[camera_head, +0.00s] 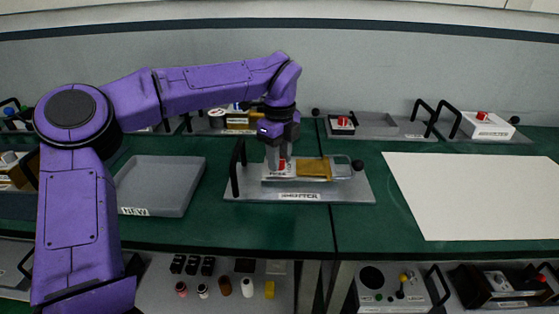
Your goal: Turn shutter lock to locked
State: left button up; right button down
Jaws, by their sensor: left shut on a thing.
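The shutter unit (345,190) is a grey plate with a label on its front edge, a black handle at its left and a black knob at its right end. A yellow-brown block (313,170) sits on its middle. A small red and white part (282,166), which may be the shutter lock, shows at the left of the block. My left gripper (277,160) points down over this part and is shut on it. The fingers hide much of it, so I cannot tell which way it is turned. My right gripper is not in view.
A grey tray (160,186) lies left of the shutter unit. A large white sheet (475,195) covers the bench at the right. Units with black handles and red buttons (482,116) stand along the back. Small parts and a control box (390,288) are on the shelf below.

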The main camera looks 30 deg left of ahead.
pick_arm(q)
jog(key=shift+s+f, duration=0.1)
jog(key=shift+f, duration=0.05)
dwell(0.3)
jog(key=o, duration=1)
jog(key=shift+a, duration=0.1)
jog(key=shift+o, duration=0.2)
notch_tip(320, 180, up, 11)
jog(key=shift+f+p, duration=0.2)
jog(key=shift+p, duration=0.1)
